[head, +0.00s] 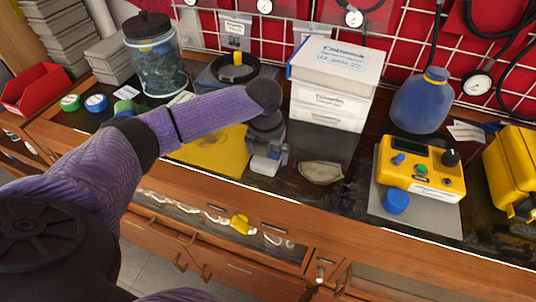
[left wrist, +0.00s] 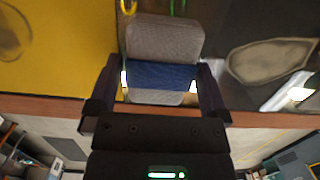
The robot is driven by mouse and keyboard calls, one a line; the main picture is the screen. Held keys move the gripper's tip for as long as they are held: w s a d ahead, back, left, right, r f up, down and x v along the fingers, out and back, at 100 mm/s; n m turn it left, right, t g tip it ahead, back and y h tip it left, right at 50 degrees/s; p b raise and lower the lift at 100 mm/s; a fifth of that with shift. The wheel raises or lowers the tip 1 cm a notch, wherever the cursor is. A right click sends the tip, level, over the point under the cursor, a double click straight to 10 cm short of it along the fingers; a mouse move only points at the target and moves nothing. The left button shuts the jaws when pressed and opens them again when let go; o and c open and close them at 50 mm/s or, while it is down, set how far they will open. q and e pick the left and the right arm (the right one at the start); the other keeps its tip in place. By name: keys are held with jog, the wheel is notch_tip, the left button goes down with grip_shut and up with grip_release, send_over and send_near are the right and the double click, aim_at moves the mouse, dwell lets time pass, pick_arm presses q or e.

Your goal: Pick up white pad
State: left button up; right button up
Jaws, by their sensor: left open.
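A pale grey-white pad with a blue band (left wrist: 165,38) lies on the bench near its front edge in the left wrist view. Its light end shows in the head view (head: 264,166), just below my left gripper (head: 268,147), which hides the rest. In the left wrist view my left gripper (left wrist: 160,72) is open, with one finger on either side of the blue band. I cannot tell whether the fingers touch the pad. My right gripper is not in view.
A beige oval piece (head: 321,172) lies right of the pad. A yellow mat (head: 215,150) is to the left. White boxes (head: 333,85) stand behind. A yellow device (head: 422,165) and blue bottle (head: 421,102) stand right. The bench's wooden front edge is close.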

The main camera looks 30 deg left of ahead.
pick_arm(q)
jog(key=c, duration=1)
notch_tip(320, 180, up, 11)
jog(key=p, duration=0.3)
jog(key=shift+f, duration=0.2)
